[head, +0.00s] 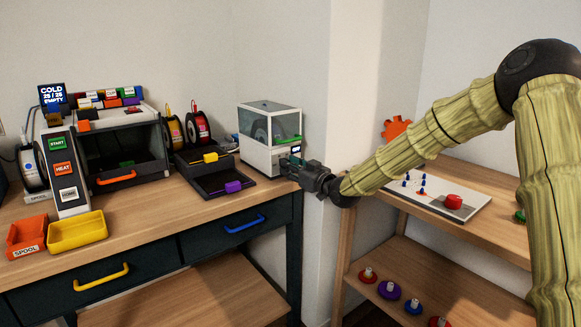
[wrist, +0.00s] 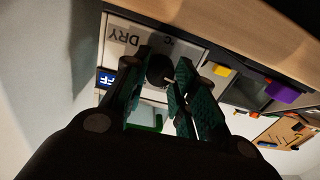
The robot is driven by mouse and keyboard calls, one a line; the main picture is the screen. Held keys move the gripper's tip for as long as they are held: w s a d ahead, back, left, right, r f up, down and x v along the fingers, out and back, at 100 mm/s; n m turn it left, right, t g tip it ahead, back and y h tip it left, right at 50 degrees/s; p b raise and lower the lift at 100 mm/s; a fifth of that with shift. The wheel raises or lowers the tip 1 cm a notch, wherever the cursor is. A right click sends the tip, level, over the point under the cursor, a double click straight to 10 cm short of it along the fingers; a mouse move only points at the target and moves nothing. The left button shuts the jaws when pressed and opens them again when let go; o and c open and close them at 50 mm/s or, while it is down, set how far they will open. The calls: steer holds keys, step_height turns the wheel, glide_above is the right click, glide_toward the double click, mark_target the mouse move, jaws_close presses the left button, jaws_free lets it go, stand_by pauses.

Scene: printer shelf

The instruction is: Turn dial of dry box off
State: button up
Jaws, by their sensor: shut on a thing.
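The dry box (head: 258,157) is a white box with a clear top, at the right end of the bench in the head view. My gripper (head: 291,163) is at its front right, hiding the dial there. In the wrist view, which is upside down, the dark round dial (wrist: 158,70) sits between the fingers of my gripper (wrist: 160,78), which is shut on it. The word DRY is on the white panel (wrist: 190,48) beside it. A small blue display (wrist: 106,79) with white letters is partly hidden by a finger; the visible letters look like FF.
A dark tray (head: 215,185) with purple and yellow handles stands left of the dry box. A printer (head: 125,160) is farther left. The wall corner (head: 350,80) is close right of my gripper. A shelf (head: 480,180) with a board stands beyond it.

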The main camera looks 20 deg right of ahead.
steer(key=shift+n, duration=1)
steer(key=shift+r, duration=0.1)
steer(key=o, duration=1.1)
steer(key=shift+c, duration=0.2)
steer(key=v, duration=1.2)
